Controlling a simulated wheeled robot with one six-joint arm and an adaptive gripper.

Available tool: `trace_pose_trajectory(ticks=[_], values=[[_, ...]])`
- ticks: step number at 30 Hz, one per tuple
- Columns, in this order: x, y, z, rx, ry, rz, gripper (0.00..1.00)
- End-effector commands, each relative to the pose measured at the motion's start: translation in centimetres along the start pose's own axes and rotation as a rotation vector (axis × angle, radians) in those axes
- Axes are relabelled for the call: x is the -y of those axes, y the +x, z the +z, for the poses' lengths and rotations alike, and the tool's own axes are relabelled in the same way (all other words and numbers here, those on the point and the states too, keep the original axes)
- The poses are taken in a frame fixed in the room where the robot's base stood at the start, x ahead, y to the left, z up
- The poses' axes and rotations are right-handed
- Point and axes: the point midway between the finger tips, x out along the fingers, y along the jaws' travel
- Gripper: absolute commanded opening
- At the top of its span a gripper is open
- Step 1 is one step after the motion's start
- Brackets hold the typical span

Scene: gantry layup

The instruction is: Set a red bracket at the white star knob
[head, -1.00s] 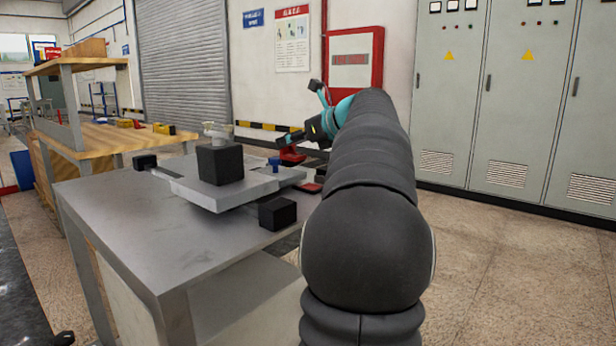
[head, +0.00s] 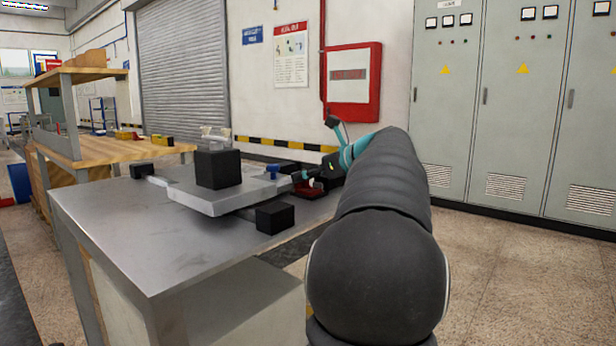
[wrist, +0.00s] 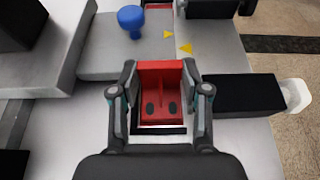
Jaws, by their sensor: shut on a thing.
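The red bracket (wrist: 160,88) is between the two fingertips of my gripper (wrist: 160,82), which is shut on it. Two dark holes show in its lower plate. Below it in the wrist view is a dark outline on the pale surface; I cannot tell whether the bracket touches down. A white knob (wrist: 297,95), probably the star knob, sits at the outer end of a black block, right of the bracket and apart from it. In the head view my gripper (head: 301,179) is low at the far right of the table, and the bracket is mostly hidden.
A blue knob (wrist: 131,18) stands on the grey plate, ahead and left of the bracket, beside yellow triangles (wrist: 185,48). Black blocks (head: 218,168) stand on and around the plate. The near left of the grey table (head: 120,220) is clear.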

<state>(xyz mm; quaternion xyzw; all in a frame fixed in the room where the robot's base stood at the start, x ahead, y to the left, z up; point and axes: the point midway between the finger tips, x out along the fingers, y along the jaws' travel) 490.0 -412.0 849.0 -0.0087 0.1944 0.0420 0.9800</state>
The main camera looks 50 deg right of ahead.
Motion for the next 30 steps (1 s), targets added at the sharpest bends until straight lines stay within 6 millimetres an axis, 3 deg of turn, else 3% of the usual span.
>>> trace_pose_trajectory(ticks=[3,4,5,17,30], values=[[0.0,0.1,-0.2,0.000,0.000,0.000,0.01],[0.0,0.1,-0.2,0.000,0.000,0.000,0.54],[0.0,0.1,-0.2,0.000,0.000,0.000,0.57],[0.1,-0.3,0.1,0.000,0.000,-0.002,0.57],[0.2,-8.3,0.1,-0.001,0.002,-0.005,0.57]])
